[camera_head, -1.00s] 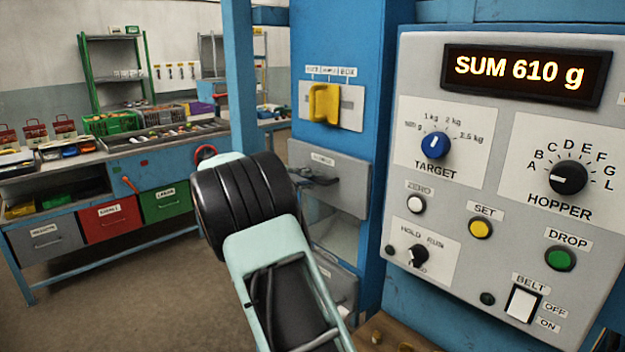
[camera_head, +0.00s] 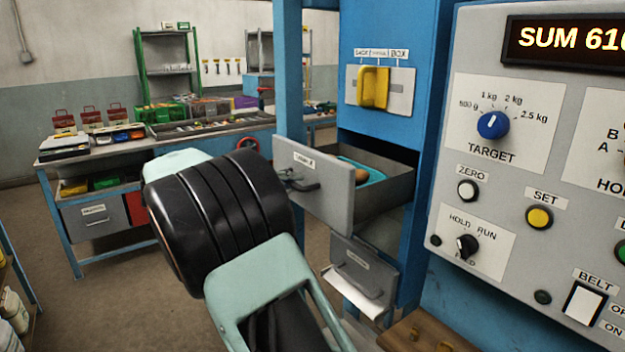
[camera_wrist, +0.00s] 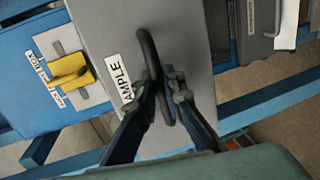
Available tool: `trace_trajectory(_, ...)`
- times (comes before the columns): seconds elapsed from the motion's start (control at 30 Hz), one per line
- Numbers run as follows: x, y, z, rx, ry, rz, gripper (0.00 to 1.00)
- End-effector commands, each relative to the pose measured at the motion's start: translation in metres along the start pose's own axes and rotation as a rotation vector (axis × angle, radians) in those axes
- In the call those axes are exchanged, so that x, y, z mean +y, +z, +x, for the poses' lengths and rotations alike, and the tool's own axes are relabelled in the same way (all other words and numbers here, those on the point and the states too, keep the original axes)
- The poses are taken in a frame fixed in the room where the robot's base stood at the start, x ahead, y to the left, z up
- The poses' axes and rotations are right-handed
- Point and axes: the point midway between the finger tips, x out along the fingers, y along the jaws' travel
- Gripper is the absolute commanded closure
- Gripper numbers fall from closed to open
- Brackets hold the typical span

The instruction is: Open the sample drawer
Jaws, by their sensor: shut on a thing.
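The sample drawer (camera_head: 314,184) stands pulled out of the blue cabinet in the head view. Its grey front has a dark bar handle and a label. Inside it I see a teal tray (camera_head: 369,172) and a brown rounded item (camera_head: 360,176). In the wrist view the drawer front (camera_wrist: 190,30) has a label reading "AMPLE", partly cut off. My gripper (camera_wrist: 168,95) is shut on the drawer's dark handle (camera_wrist: 151,65), one finger on each side of it.
A yellow handle (camera_head: 374,88) is above. The control panel (camera_head: 540,150) stands close on the right. A workbench (camera_head: 110,215) is at the back left, with open floor before it.

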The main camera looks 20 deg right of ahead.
Motion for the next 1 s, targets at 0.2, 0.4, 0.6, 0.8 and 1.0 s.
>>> trace_trajectory(0.2, -0.006, 0.0, -0.026, 0.0, -0.001, 0.0, 1.0)
trace_trajectory(0.4, -0.007, 0.0, -0.034, -0.001, 0.0, 0.001, 1.0)
trace_trajectory(0.6, -0.007, 0.0, -0.035, -0.001, 0.0, 0.001, 1.0)
trace_trajectory(0.8, -0.007, 0.0, -0.035, -0.001, 0.0, 0.001, 0.86)
trace_trajectory(1.0, -0.007, 0.0, -0.035, -0.001, 0.0, 0.001, 0.74)
